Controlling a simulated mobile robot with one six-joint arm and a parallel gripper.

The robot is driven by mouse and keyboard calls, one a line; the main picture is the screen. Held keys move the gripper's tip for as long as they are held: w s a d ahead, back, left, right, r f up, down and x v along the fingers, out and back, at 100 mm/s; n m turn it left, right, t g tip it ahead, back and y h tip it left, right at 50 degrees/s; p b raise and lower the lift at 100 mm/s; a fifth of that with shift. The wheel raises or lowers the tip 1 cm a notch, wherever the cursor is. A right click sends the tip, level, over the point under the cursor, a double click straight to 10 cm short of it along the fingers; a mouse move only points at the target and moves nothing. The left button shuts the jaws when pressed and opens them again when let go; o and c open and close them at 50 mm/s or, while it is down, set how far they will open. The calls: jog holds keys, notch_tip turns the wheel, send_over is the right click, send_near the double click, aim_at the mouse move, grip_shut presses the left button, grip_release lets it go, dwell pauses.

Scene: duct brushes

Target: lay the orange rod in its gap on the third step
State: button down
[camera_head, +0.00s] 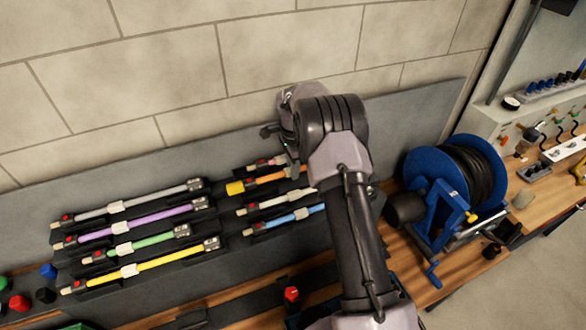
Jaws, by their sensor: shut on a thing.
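The orange rod (268,178) shows in the head view with a yellow left end (235,188). It lies across the right half of the dark stepped rack (222,262), between a partly hidden red-tipped rod (266,162) above and a white rod (275,203) below. My gripper (292,168) is shut on the orange rod near its right part. My arm hides most of the gripper and the rod's right end. I cannot tell whether the rod touches the rack, nor which step is beneath it.
Grey (150,199), purple (155,217), green (153,241) and yellow (165,261) rods lie on the rack's left half. A blue rod (290,218) lies below the white one. A blue hose reel (440,190) stands to the right. A block wall (160,85) rises behind.

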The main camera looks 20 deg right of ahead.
jog(key=shift+f+b, duration=0.95)
jog(key=shift+f, duration=0.1)
jog(key=c, duration=1.2)
grip_release()
jog(key=shift+o, duration=0.2)
jog(key=shift+r, duration=0.1)
